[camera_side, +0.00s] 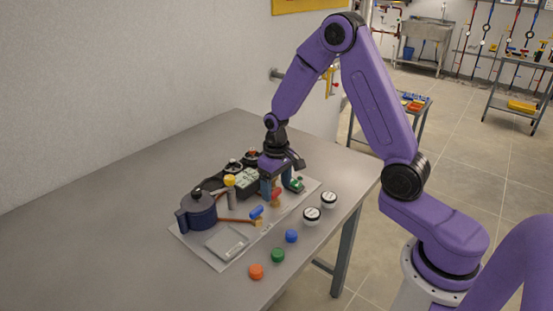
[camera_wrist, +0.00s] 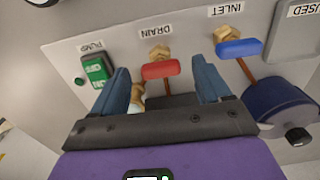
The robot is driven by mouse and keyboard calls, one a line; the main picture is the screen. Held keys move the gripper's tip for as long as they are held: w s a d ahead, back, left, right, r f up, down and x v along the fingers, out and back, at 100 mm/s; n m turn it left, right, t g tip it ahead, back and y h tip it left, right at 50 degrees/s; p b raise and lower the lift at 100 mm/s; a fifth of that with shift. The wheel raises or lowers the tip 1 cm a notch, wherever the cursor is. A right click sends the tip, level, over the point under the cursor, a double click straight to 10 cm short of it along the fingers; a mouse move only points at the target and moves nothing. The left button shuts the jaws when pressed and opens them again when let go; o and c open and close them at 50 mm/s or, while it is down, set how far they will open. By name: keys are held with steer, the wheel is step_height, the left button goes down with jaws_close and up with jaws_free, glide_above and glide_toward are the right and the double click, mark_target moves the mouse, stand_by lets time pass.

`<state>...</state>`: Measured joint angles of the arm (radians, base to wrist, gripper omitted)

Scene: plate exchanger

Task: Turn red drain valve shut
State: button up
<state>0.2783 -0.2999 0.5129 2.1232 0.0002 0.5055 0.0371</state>
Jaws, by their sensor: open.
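The red drain valve handle (camera_wrist: 160,70) lies crosswise below the DRAIN label (camera_wrist: 155,31) in the wrist view, with a brass fitting (camera_wrist: 159,52) behind it. In the side view the red handle (camera_side: 276,194) shows just beside my fingers. My gripper (camera_wrist: 160,66) is open, with one blue finger on each side of the red handle and a visible gap to each end. In the side view my gripper (camera_side: 271,186) points down over the panel (camera_side: 262,232). Whether it touches the handle's stem is hidden.
The blue inlet valve handle (camera_wrist: 239,47) is right of my right finger. A green pump switch (camera_wrist: 95,70) is close left. A dark blue pot (camera_side: 199,212), a flat tray (camera_side: 226,243), white-topped jars (camera_side: 312,215) and coloured caps (camera_side: 277,255) stand nearby.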

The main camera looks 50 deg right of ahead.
mark_target(276, 191)
step_height(276, 191, up, 17)
steer(key=shift+f, duration=0.2)
stand_by(0.4)
steer(key=s+a+f+n, duration=0.1)
steer(key=s+n, duration=0.3)
steer(key=s, duration=0.5)
steer(key=s+a+f+n, duration=0.1)
steer(key=s+a+n, duration=0.3)
steer(key=s, duration=0.6)
steer(key=s+a+f+n, duration=0.1)
steer(key=s+a+n, duration=0.2)
steer(key=s, duration=0.6)
steer(key=shift+s+a+f+n, duration=0.15)
steer(key=shift+s+f+n, duration=0.1)
steer(key=shift+n, duration=0.65)
